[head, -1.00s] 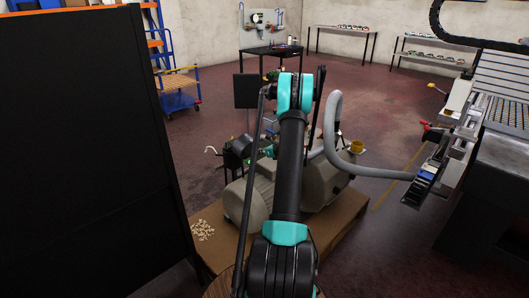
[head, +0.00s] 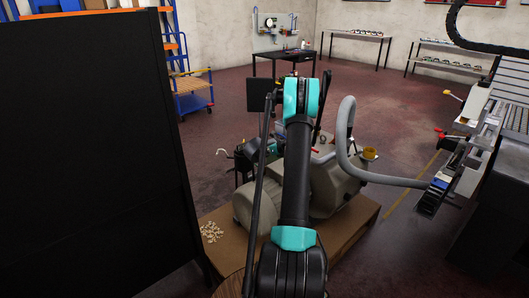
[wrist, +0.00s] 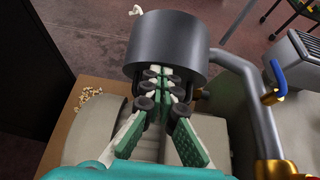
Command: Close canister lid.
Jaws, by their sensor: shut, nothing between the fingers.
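In the wrist view a dark grey cylinder, apparently the canister or its lid (wrist: 167,45), stands just beyond my gripper (wrist: 170,82). My gripper's green fingers are shut and empty. Their tips overlap the lower edge of the cylinder in the picture; I cannot tell whether they touch it. The cylinder's dark underside faces my gripper, and I cannot make out a seam between lid and body. In the head view dark parts (head: 247,160) show left of my arm beside the pump (head: 335,188). My arm hides the gripper there.
The pump sits on a wooden base (head: 345,236) with a pile of pale bits (head: 211,231). A grey hose (head: 348,140) loops right. A metal pipe with a blue-handled valve (wrist: 275,78) is close right of my gripper. A tall black panel (head: 90,150) blocks the left.

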